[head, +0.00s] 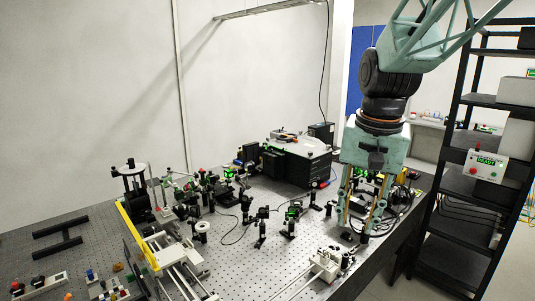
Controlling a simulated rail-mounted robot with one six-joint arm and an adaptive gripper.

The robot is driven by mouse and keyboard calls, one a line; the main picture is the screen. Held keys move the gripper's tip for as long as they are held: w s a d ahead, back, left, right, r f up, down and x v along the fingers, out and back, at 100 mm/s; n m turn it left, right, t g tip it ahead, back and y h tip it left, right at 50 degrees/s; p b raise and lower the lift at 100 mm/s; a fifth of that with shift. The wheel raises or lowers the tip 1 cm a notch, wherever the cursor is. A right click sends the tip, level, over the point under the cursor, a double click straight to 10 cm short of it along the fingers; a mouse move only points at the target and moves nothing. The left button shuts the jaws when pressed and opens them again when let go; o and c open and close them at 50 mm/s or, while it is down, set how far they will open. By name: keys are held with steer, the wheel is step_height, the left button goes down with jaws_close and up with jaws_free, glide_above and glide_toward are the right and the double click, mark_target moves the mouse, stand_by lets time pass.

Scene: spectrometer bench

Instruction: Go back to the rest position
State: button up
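My gripper (356,229) hangs from my teal arm at the right of the head view, fingers pointing down over the right part of the optical table (105,222). Its two fingers stand apart with a gap between them, and I see nothing held there. Dark optics mounts and cables show behind and beside the fingers. I cannot tell whether the fingertips touch anything on the table.
Several small optics mounts (292,216) stand across the table's middle. A black box (308,165) stands at the back. A white rail device (325,264) lies at the front, near the gripper. A black shelf rack (468,190) with a control box (485,166) stands close on the right.

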steer(key=s+n+t+b, duration=0.2)
steer(key=s+n, duration=0.3)
steer(key=s, duration=2.5)
steer(key=shift+r+b, duration=0.2)
steer(key=shift+b, duration=0.7)
steer(key=shift+a, duration=0.1)
